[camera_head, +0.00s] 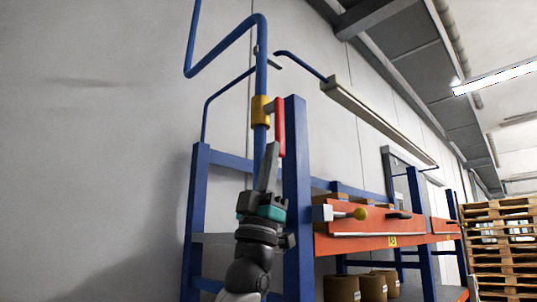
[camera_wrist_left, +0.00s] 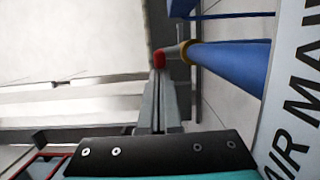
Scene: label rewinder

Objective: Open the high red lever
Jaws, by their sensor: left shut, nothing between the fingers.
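The red lever (camera_head: 280,127) points down beside the blue pipe (camera_head: 261,142), attached at a yellow valve body (camera_head: 260,111) high on that pipe. My left gripper (camera_head: 271,149) comes up from below, its shut, empty fingers near the lever's lower end. In the left wrist view the red lever (camera_wrist_left: 159,59) shows as a small red end just beyond the fingertips (camera_wrist_left: 158,78), with the yellow part (camera_wrist_left: 186,52) and the blue pipe (camera_wrist_left: 228,65) to its right. I cannot tell whether the fingers touch the lever. My right gripper is not in view.
A blue rack post (camera_head: 296,190) stands close to the right of my left gripper, with orange shelving (camera_head: 365,240) beyond. A white lettered sign (camera_wrist_left: 292,110) is close at the wrist view's right. Wooden pallets (camera_head: 498,245) are stacked far right. The wall at left is bare.

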